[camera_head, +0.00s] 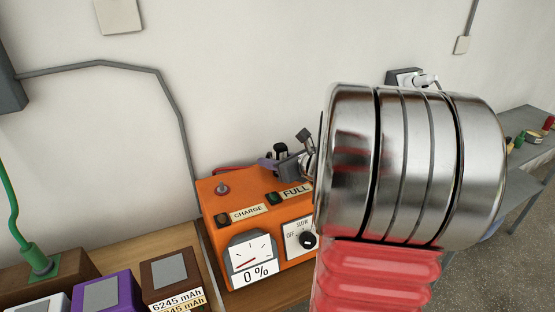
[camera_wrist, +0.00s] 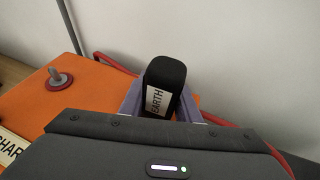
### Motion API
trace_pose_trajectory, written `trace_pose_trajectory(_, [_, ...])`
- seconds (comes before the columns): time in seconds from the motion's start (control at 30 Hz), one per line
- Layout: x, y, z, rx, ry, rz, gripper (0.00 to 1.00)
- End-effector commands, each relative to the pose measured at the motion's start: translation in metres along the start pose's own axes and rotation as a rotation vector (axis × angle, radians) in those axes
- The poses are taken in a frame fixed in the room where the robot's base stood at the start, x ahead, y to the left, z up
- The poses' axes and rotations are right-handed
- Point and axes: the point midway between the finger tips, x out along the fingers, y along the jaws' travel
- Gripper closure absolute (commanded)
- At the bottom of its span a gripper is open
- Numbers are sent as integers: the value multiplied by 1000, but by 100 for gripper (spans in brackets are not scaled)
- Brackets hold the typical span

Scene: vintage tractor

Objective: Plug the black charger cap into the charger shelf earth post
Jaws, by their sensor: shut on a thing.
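The black charger cap (camera_wrist: 166,76), with a white EARTH label, is between the purple-grey fingers of my gripper (camera_wrist: 160,108) in the wrist view. My gripper is shut on it. In the head view, my gripper (camera_head: 270,162) is over the back right of the orange charger (camera_head: 215,200), partly hidden by my arm. A bare metal post (camera_wrist: 58,77) on a red ring stands on the charger top, left of the cap and apart from it. It also shows in the head view (camera_head: 222,189). I cannot read a label on this post. The cap's lower end is hidden.
A red cable (camera_wrist: 115,64) runs behind the charger, near the wall. Purple and brown battery blocks (camera_head: 108,294) stand at the front left, with a green-plugged one (camera_head: 42,262) behind. The charger top around the post is clear.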

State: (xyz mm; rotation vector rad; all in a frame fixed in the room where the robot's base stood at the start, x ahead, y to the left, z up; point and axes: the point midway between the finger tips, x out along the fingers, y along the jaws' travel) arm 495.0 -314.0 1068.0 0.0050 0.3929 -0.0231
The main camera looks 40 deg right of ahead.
Motion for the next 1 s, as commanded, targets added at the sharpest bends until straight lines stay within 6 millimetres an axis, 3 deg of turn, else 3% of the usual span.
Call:
trace_pose_trajectory(0.27, [-8,0,19,-4,-3,-1,94])
trace_pose_trajectory(0.7, [-35,-1,84,-3,-2,-2,94])
trace_pose_trajectory(1.0, [-39,-1,93,0,-1,-1,94])
